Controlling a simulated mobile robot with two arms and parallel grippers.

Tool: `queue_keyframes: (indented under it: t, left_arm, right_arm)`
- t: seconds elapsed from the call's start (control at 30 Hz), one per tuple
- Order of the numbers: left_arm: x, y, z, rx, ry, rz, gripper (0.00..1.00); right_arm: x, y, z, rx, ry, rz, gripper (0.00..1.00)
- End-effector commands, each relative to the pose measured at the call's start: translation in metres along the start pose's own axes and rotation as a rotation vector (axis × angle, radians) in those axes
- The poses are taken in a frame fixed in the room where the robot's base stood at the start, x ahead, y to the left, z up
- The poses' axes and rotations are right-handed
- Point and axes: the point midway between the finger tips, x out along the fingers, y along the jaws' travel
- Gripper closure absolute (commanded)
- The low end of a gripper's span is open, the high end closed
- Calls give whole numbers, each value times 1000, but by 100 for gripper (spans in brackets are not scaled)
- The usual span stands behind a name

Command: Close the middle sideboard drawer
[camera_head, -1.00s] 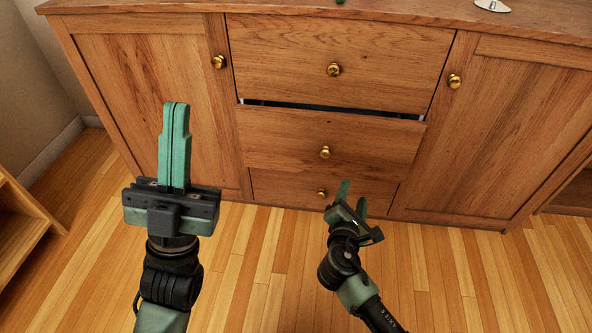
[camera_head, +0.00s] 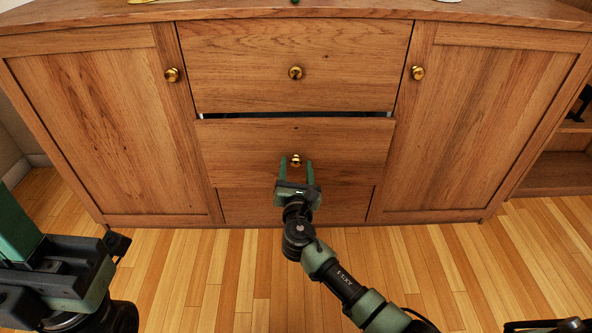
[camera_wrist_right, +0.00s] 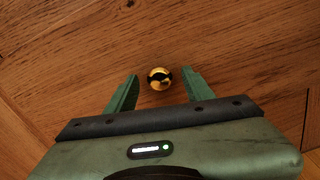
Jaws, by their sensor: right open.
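The middle drawer (camera_head: 345,143) of the wooden sideboard stands a little out, with a dark gap along its top edge. Its round brass knob (camera_head: 296,160) is near the middle of its front. My right gripper (camera_head: 296,165) is open in front of this drawer, its green fingers on either side of the knob. In the right wrist view the knob (camera_wrist_right: 160,78) shows between the two fingertips, with visible space on both sides. My left gripper (camera_head: 18,235) is cut off by the left edge of the head view, so its fingertips are hidden.
The top drawer (camera_head: 350,60) looks shut. The bottom drawer (camera_head: 345,203) is partly hidden by the middle one and my right gripper. Cupboard doors stand shut at left (camera_head: 110,130) and right (camera_head: 480,120). The wooden floor (camera_head: 200,280) in front is clear.

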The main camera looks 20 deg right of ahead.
Motion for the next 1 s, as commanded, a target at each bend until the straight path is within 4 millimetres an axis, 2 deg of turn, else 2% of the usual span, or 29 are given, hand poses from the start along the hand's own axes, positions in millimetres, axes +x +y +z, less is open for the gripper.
queue_keyframes:
  t: [0.17, 0.3, 0.37, 1.0]
  left_arm:
    - [0, 0, 0, 0, 0, 0, 100]
    - [0, 0, 0, 0, 0, 0, 100]
    - [0, 0, 0, 0, 0, 0, 100]
    - [0, 0, 0, 0, -1, 0, 100]
  right_arm:
    - [0, 0, 0, 1, 0, 0, 48]
    - [0, 0, 0, 1, 0, 0, 87]
    - [0, 0, 0, 1, 0, 0, 100]
    - [-1, 0, 0, 1, 1, 0, 100]
